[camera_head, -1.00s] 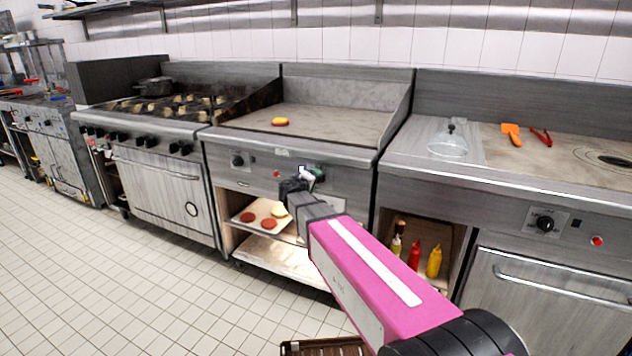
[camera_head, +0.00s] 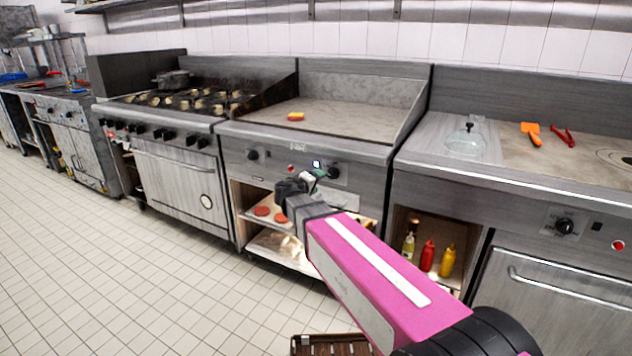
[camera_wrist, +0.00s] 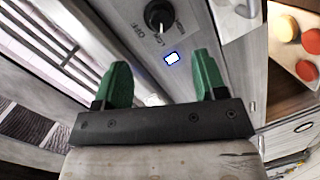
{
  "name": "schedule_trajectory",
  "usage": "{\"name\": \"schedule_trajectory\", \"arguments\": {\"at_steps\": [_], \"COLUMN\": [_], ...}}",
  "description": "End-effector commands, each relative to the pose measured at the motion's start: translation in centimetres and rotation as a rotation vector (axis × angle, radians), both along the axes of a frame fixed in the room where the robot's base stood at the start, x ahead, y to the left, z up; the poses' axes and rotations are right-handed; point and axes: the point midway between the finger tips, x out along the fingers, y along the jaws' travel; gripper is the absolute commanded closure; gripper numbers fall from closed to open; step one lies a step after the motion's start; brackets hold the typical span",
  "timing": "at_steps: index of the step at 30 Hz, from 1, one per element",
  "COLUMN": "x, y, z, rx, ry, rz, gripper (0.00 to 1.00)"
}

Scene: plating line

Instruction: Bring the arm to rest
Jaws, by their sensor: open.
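My gripper (camera_wrist: 158,88) shows in the wrist view with its two green fingers apart and nothing between them. A black control knob (camera_wrist: 158,15) and a small lit blue-and-white square (camera_wrist: 171,58) are on the metal panel beyond the fingers. In the head view my pink arm reaches forward from the lower right, and my gripper (camera_head: 314,175) is in front of the griddle's front panel. Whether it touches the panel cannot be told.
The griddle (camera_head: 350,118) carries a small orange-yellow item (camera_head: 296,116). Below it, a shelf tray holds red patties (camera_head: 262,211). Bottles (camera_head: 428,256) stand in the right cubby. A brown crate (camera_head: 325,345) is at the bottom edge. The tiled floor (camera_head: 120,270) at left is clear.

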Motion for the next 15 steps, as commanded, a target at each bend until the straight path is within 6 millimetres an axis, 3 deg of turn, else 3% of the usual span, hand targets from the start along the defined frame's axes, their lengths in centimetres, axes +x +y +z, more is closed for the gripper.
{"name": "schedule_trajectory", "arguments": {"at_steps": [4, 7, 15], "x": [-0.6, -1.7, -7.9], "y": [-1.4, -3.8, -11.9], "z": [-1.1, -3.1, -11.7], "rx": [0.029, 0.089, 0.378], "ry": [0.032, 0.093, 0.368], "rz": [-0.028, -0.077, -0.275], "gripper": [0.35, 0.35, 0.35]}}
